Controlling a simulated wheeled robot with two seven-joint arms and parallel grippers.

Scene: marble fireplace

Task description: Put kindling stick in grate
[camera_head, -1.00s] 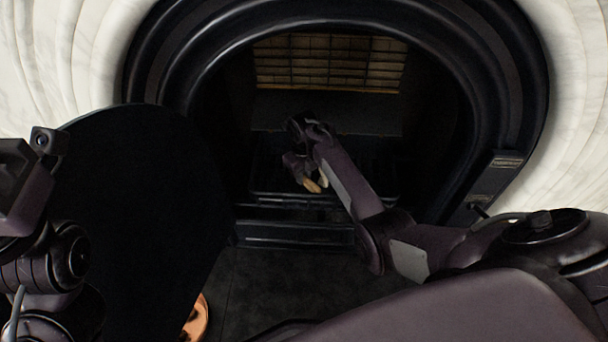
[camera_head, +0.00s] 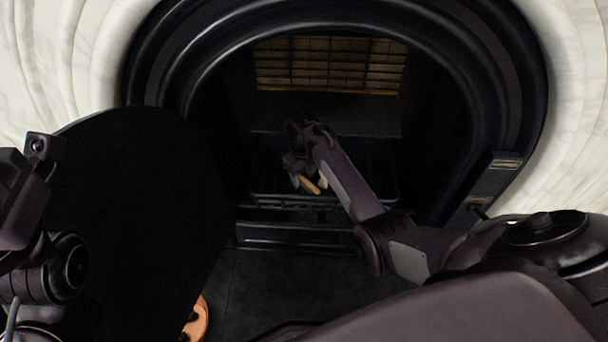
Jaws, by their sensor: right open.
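The kindling stick (camera_head: 309,185) is a short tan piece low inside the dark fireplace, at the front part of the grate (camera_head: 375,190). It lies at a slant, and part of it may be hidden by my gripper. My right gripper (camera_head: 308,182) reaches into the opening from the right and is open at the stick, with its fingers close around or beside it. Whether they touch it cannot be told. My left gripper (camera_head: 22,190) is at the left edge, only partly shown, away from the fireplace, and its jaws cannot be made out.
A dark arched surround (camera_head: 345,15) and white marble (camera_head: 580,120) frame the opening. A large dark rounded panel (camera_head: 130,200) stands at the left. A copper-coloured object (camera_head: 200,318) shows at the bottom behind it. The dark floor (camera_head: 275,285) before the grate is clear.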

